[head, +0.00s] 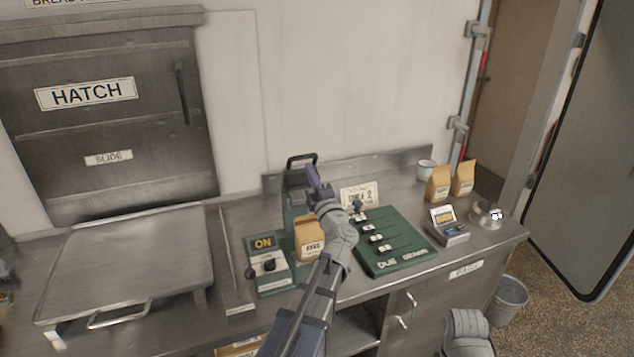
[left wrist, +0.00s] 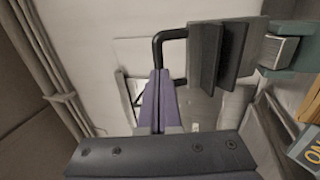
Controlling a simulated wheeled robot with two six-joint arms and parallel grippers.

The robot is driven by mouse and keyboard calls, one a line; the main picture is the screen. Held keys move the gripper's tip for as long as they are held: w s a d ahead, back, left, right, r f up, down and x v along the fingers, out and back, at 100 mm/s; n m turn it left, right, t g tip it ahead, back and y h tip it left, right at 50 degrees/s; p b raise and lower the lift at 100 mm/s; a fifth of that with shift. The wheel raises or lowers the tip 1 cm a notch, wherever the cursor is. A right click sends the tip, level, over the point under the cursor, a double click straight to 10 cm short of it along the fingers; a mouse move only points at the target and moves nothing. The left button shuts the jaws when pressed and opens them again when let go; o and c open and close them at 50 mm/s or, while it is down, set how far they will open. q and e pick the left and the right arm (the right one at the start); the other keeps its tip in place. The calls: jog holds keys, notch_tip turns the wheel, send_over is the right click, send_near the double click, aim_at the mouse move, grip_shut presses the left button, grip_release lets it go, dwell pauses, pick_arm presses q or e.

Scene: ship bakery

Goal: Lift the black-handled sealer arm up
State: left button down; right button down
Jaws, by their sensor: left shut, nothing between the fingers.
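The sealer (head: 293,190) is a green machine at the back of the steel counter, partly hidden by a paper bag and my left arm. Its black handle (head: 301,158) is a U-shaped bar at the top. In the left wrist view the handle (left wrist: 170,35) joins a dark grey sealer arm (left wrist: 225,50). My left gripper (head: 313,178) is shut and empty, just below and right of the handle. In the left wrist view its purple fingers (left wrist: 158,100) overlap the handle's loop; I cannot tell whether they touch it. My right gripper is not in view.
A tan paper bag (head: 308,240) stands in front of the sealer. An ON switch box (head: 268,265) is left of it, and a green board with sliders (head: 395,255) right. Two more bags, a cup and a bell stand farther right. The wall is close behind.

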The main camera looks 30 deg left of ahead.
aim_at(304, 156)
pick_arm(q)
jog(key=shift+x, duration=1.3)
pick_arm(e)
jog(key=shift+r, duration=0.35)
